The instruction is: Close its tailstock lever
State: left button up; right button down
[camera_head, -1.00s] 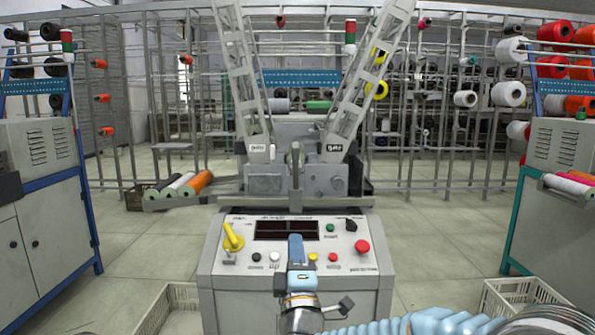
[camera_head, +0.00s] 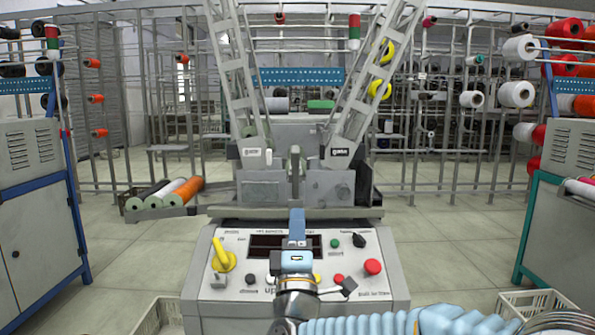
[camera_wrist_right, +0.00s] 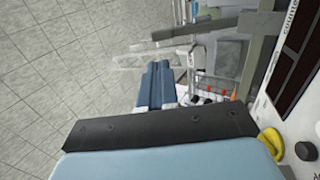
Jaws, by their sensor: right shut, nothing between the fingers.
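The winding machine (camera_head: 205,290) stands straight ahead, its control panel facing me. A short upright grey lever (camera_head: 295,168) stands at the middle of its head, between the two slanted lattice arms. A yellow handle (camera_head: 221,256) rises at the left of the panel. No label lets me tell which is the tailstock lever. My right gripper (camera_head: 296,222) is shut and empty, over the panel and below the grey lever in the picture, seemingly apart from both. In the right wrist view, its blue fingers (camera_wrist_right: 157,80) lie together, and the yellow handle (camera_wrist_right: 272,142) shows at right. My left gripper is out of view.
A dark display (camera_head: 268,245), buttons and a red knob (camera_head: 373,267) are on the panel. A tray of bobbins (camera_head: 165,197) juts out left. Cabinets (camera_head: 32,215) stand at both sides, crates (camera_head: 165,316) low in front. Bare floor lies between.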

aim_at(297, 160)
pick_arm(q)
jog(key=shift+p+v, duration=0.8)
jog(key=shift+p, duration=0.05)
pick_arm(e)
jog(key=x, duration=1.3)
jog(key=shift+w, duration=0.1)
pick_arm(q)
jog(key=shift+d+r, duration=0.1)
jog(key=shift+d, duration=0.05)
